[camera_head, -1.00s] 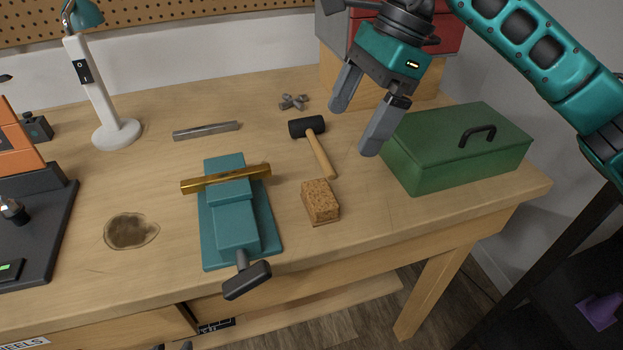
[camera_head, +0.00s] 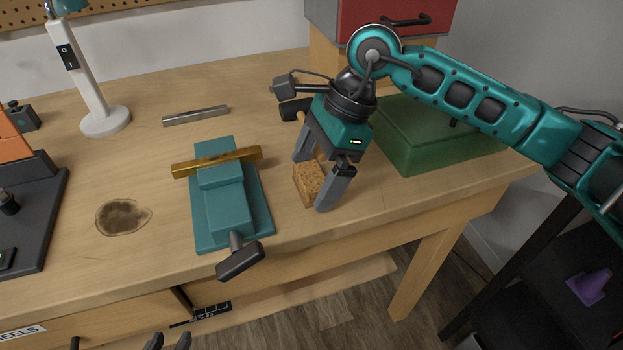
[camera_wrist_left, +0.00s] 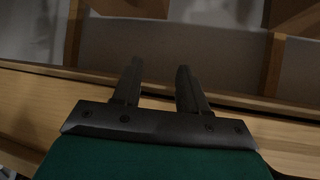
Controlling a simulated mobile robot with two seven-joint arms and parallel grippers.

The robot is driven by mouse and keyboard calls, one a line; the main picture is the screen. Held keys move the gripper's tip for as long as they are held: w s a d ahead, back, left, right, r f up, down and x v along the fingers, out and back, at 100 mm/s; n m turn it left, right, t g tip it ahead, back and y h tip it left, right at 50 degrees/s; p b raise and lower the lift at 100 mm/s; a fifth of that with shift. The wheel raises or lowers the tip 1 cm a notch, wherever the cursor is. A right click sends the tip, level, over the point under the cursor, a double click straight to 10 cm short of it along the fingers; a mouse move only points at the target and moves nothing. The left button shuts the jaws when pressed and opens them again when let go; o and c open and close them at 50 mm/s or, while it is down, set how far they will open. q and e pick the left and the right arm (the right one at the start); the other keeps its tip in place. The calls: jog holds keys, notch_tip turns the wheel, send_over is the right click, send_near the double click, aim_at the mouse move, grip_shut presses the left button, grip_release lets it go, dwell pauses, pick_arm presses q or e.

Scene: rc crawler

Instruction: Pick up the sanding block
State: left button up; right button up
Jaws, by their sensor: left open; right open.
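The sanding block, a speckled brown cork-like block (camera_head: 307,187), lies on the workbench (camera_head: 100,262) to the right of the teal vise. My right gripper (camera_head: 311,184) is open and points down at the block, one finger behind it and the other at its right front. The right finger overlaps the block's edge in the picture; I cannot tell whether it touches. My left gripper (camera_head: 168,342) shows only its dark tips at the bottom edge, in front of the bench. In the left wrist view its two fingers (camera_wrist_left: 158,78) are apart with nothing between them.
The teal vise (camera_head: 222,200) with a brass bar (camera_head: 217,162) stands just left of the block. A mallet (camera_head: 296,109) is partly hidden behind my right gripper. A green toolbox (camera_head: 420,150) stands to the right. A metal bar (camera_head: 195,115) lies behind the vise.

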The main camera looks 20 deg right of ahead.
aim_at(315, 174)
jog(key=shift+c, duration=0.4)
jog(key=c, duration=0.9)
jog(key=shift+c, duration=0.2)
notch_tip(315, 174, up, 10)
jog(key=o, duration=0.5)
jog(key=c, duration=0.4)
